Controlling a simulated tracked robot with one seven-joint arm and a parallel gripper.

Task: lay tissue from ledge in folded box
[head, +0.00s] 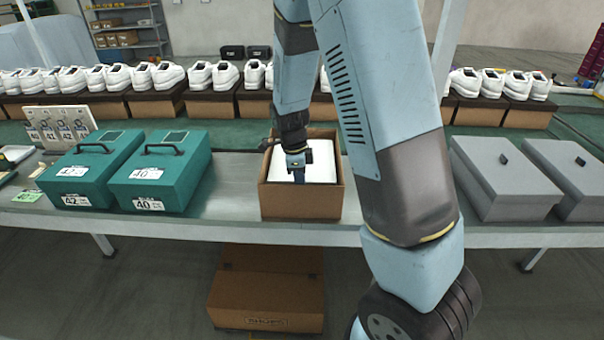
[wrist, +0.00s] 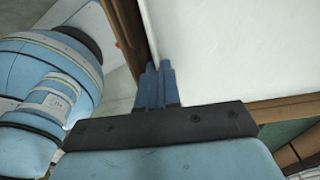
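The folded box (head: 300,206) is brown and stands open on the long table. The white tissue (head: 318,163) lies flat across its opening, within the brown walls. My gripper (head: 299,178) points down at the tissue's near edge. In the wrist view the dark blue fingers (wrist: 157,85) are close together, and the edge of the white tissue (wrist: 240,50) runs to them. They look shut on that edge, though the contact itself is partly hidden. The brown box wall (wrist: 125,30) passes just left of the fingers. I cannot make out a separate ledge.
Two teal boxes (head: 160,173) with handles stand left of the folded box, and grey boxes (head: 507,175) stand to the right. A brown carton (head: 267,288) is below the table (head: 240,200). Several white shoes (head: 168,76) line the back. Bare table lies between the teal boxes and folded box.

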